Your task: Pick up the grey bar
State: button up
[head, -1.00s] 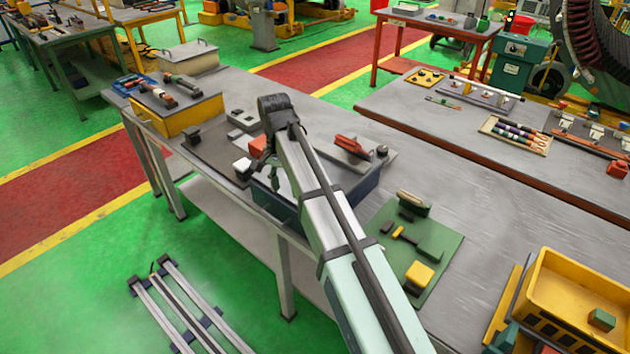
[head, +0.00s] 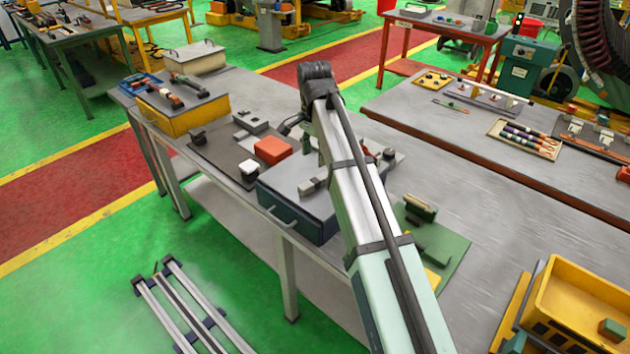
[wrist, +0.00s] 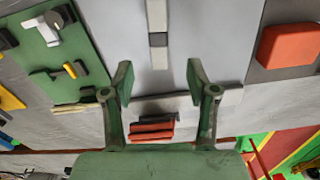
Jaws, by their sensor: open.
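A light grey bar with a dark band around it (wrist: 157,18) lies on the grey top of a dark blue drawer box. It shows in the wrist view at the top centre, lengthwise to the picture. In the head view, part of what looks like the same bar (head: 312,186) shows on the box top; my arm hides the rest. My gripper (wrist: 158,82) is open and empty, with its green fingers spread to either side of the bar's line. The bar's visible end lies just above the fingertips in the picture.
The dark blue drawer box (head: 295,212) stands at the bench's near edge. A red-orange block (head: 272,150) and a white-topped block (head: 248,170) sit on the dark mat to its left. A green mat (head: 455,250) with tools lies right. Red-handled tools (wrist: 152,130) lie beyond the fingers.

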aim_at(315, 180)
notch_tip(315, 180, down, 4)
jog(key=shift+r+p, duration=0.1)
jog(key=shift+p, duration=0.3)
jog(key=shift+s+f+p, duration=0.15)
jog(key=shift+f+p, duration=0.35)
jog(key=shift+f, duration=0.2)
jog(key=shift+f+p, duration=0.65)
jog(key=shift+f, duration=1.35)
grip_shut()
